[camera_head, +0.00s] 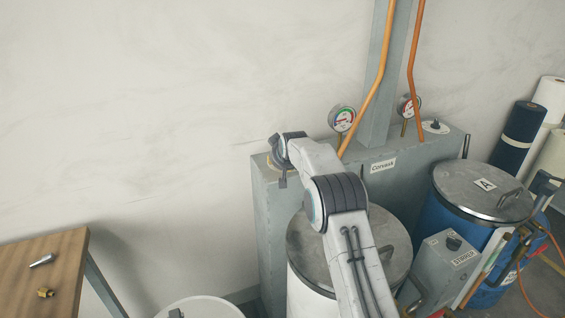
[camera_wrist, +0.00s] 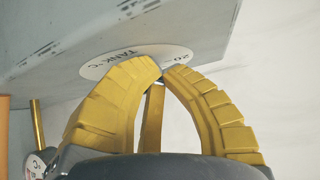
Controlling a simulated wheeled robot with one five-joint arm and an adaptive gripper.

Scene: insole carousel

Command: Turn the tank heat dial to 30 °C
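The tank heat dial sits on a white round plate marked "TANK °C" (camera_wrist: 97,68) in the wrist view, with "20" legible at its right edge. The plate is on top of the grey tank cabinet (camera_head: 272,215), at its left end. My gripper (camera_wrist: 162,73) has its yellow fingers drawn together over the plate. A dark bit of what looks like the knob shows between the tips, and they appear closed on it. The fingers hide the rest of the knob and its pointer, so I cannot read the setting. In the head view my gripper (camera_head: 281,172) is at the cabinet's left end.
Two gauges, left (camera_head: 342,119) and right (camera_head: 408,106), and orange pipes (camera_head: 381,60) rise behind. Another dial (camera_head: 435,125) is on the cabinet's right end. A lidded drum (camera_head: 300,245) stands in front, a blue drum (camera_head: 450,235) right. A wooden table (camera_head: 50,270) is left.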

